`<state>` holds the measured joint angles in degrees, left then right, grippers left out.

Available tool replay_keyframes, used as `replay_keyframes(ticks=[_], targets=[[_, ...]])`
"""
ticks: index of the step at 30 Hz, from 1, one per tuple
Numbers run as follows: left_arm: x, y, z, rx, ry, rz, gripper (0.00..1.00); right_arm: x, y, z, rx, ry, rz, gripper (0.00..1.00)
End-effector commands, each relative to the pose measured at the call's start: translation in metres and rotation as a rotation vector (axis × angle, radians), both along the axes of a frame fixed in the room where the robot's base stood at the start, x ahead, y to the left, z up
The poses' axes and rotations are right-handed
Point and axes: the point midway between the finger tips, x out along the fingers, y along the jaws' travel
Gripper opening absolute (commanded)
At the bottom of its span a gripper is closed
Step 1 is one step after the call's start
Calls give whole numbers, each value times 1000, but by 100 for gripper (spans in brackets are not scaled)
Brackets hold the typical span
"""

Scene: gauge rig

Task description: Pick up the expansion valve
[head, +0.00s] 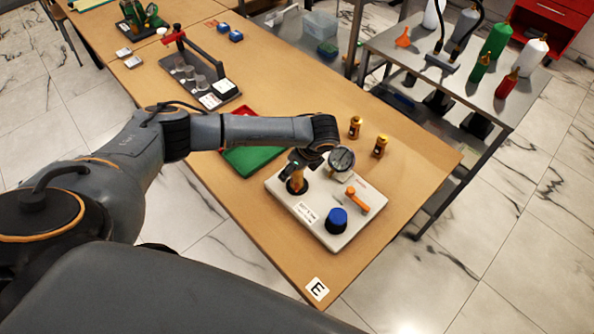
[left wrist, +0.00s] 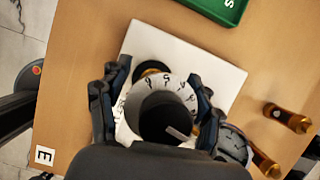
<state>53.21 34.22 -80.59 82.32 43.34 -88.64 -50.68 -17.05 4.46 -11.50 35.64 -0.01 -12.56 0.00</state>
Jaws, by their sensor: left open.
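A part with a white numbered collar and a black top (left wrist: 175,108), which I take to be the expansion valve, is between my left gripper's fingers in the left wrist view. My left gripper (head: 296,167) is open, with one finger on each side of the part; whether they touch it is unclear. In the head view it is over the dark round socket (head: 297,186) of the white rig plate (head: 328,235), where something brass-orange shows below the fingers. The gripper hides most of the part there. My right gripper is not in view.
The rig carries a round gauge (head: 341,159) close beside the gripper, an orange lever (head: 356,199) and a blue knob (head: 336,220). A green tray (head: 252,160) lies under my left arm. The table's right side is clear.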

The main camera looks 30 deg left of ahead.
Motion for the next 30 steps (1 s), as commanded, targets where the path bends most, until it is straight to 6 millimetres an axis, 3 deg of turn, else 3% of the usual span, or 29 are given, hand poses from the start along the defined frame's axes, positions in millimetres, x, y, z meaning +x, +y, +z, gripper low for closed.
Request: replay_keyframes(ticks=[7, 15, 30], targets=[[0, 0, -1, 0, -1, 0, 63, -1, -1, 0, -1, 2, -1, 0], [0, 0, -1, -1, -1, 0, 8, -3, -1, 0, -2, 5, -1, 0], [1, 0, 0, -1, -1, 1, 5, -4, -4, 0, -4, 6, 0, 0]])
